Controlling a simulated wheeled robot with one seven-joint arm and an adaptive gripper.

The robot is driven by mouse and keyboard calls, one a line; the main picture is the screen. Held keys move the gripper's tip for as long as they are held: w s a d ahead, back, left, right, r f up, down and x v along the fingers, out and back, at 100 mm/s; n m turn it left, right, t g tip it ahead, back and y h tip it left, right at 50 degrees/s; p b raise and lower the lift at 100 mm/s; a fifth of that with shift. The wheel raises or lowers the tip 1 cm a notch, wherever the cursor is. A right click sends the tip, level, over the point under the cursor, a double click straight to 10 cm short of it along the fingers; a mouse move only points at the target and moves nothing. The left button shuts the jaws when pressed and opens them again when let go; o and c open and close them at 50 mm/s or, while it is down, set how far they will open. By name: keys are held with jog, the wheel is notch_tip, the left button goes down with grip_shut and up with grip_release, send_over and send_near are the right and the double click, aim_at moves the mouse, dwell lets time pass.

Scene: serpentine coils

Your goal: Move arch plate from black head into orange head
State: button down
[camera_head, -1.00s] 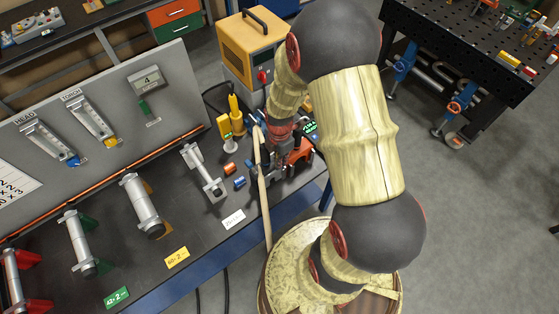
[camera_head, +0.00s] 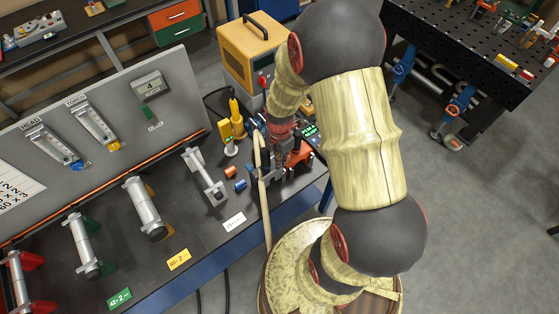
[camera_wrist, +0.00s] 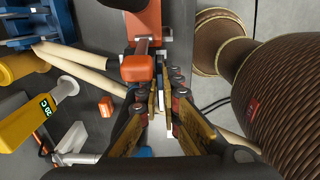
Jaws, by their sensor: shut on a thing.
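My gripper (camera_wrist: 165,108) is shut on a small thin pale plate (camera_wrist: 161,100), which I take to be the arch plate; the fingers hide most of it. An orange head (camera_wrist: 138,68) is just left of the fingertips in the wrist view. I cannot tell whether the plate touches it. In the head view the orange head (camera_head: 299,158) stands at the bench's right end, with my wrist above it and my fingers hard to make out. I cannot clearly pick out the black head.
A yellow tool (camera_wrist: 28,122) and a small orange block (camera_wrist: 106,107) lie left of the gripper. Pale rods (camera_wrist: 80,68) run close beside it. On the bench (camera_head: 205,245) are several grey cylinder fixtures (camera_head: 145,208), a blue spool (camera_head: 240,186) and a yellow box (camera_head: 250,55) behind.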

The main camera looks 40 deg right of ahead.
jog(key=shift+r+p, duration=2.4)
jog(key=shift+r, duration=1.35)
jog(key=shift+d, duration=0.1)
